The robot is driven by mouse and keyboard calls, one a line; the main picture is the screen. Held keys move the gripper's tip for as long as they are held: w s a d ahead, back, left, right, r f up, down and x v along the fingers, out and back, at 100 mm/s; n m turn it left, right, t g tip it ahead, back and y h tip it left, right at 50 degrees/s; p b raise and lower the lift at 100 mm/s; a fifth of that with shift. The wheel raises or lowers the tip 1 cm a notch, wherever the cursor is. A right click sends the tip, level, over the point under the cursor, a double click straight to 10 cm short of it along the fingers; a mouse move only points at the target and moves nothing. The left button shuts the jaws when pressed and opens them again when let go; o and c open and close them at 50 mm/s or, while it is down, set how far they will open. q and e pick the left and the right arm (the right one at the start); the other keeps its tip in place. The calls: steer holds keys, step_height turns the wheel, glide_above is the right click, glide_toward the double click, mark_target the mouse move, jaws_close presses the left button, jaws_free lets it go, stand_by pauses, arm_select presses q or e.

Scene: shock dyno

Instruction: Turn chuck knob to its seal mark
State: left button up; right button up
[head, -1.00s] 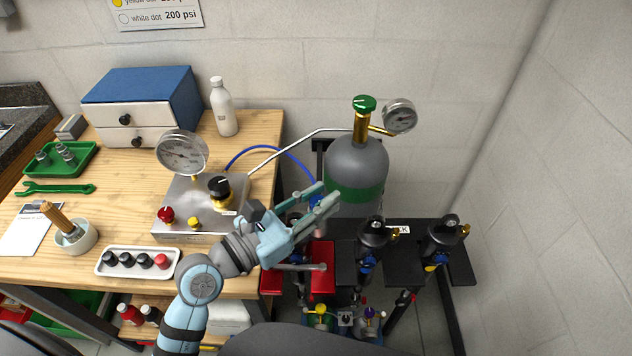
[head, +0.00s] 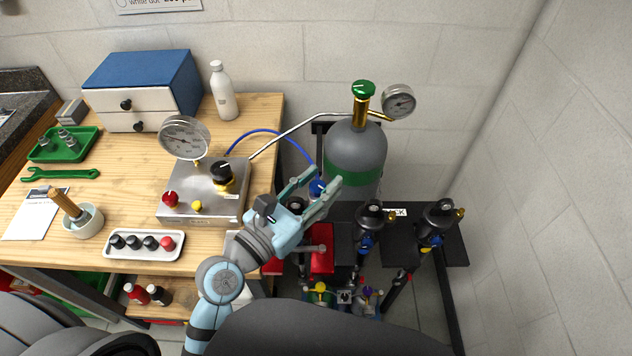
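My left gripper (head: 324,181) reaches in from below, over the gap between bench and gas bottle. Its fingers are apart. A small blue knob-like part (head: 318,188) shows between or just behind them at the end of the blue hose; it may be the chuck knob. I cannot tell whether the fingers touch it, and no seal mark is readable. The shock beneath is mostly hidden by the gripper, above a red vise (head: 321,262). My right gripper is not in view.
A gas bottle (head: 357,145) with green valve and gauge (head: 398,101) stands close behind the fingers. A steel control box (head: 180,205) with a black knob (head: 221,171) sits on the bench. Two shocks hang in a black rack (head: 400,251) at right.

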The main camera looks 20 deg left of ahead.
arm_select(q)
steer(key=shift+s, duration=0.1)
steer(key=v, duration=0.8)
steer(key=shift+r, duration=0.1)
